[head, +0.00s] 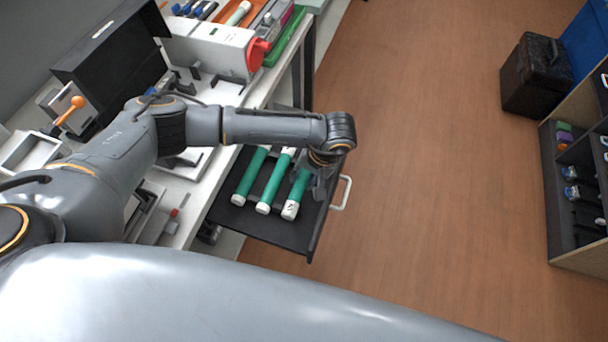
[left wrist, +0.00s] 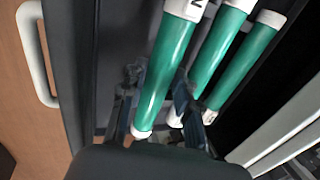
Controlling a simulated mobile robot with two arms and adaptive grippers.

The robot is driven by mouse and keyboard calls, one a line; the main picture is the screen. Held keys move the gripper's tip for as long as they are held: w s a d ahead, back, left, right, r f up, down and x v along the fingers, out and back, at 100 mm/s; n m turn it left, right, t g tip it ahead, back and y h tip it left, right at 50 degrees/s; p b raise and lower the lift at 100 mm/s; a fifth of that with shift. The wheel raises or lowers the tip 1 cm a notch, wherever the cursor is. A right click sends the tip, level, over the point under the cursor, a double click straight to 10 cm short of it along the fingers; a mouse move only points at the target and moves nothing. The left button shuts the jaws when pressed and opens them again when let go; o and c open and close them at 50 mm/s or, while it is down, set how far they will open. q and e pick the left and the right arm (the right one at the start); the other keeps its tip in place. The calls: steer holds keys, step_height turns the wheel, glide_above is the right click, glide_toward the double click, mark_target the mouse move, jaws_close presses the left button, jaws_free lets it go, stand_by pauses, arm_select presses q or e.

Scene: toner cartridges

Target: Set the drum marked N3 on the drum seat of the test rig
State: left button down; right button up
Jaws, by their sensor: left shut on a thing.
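Three green drums with white ends lie side by side in an open dark drawer (head: 262,229). My left gripper (head: 314,177) is over the drawer, shut on the rightmost drum (head: 298,190). In the left wrist view, the fingers of the left gripper (left wrist: 157,98) are on either side of this drum (left wrist: 168,65). A dark mark shows on its white end, cut off by the frame's edge, and I cannot read it fully. The middle drum (head: 275,180) and the left drum (head: 250,177) lie beside it. I cannot make out the drum seat; my arm covers part of the bench.
The drawer's white handle (head: 342,193) sticks out over open wooden floor. On the bench are a white machine with a red knob (head: 257,53), a black panel (head: 112,50) and an orange-knobbed lever (head: 69,112). A shelf unit (head: 572,190) and a black case (head: 535,75) stand at right.

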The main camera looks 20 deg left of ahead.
arm_select(q)
steer(key=shift+f, duration=0.35)
steer(key=shift+f+b, duration=0.35)
steer(key=shift+b, duration=0.15)
steer(key=c, duration=1)
jaws_free()
steer(key=shift+r, duration=0.15)
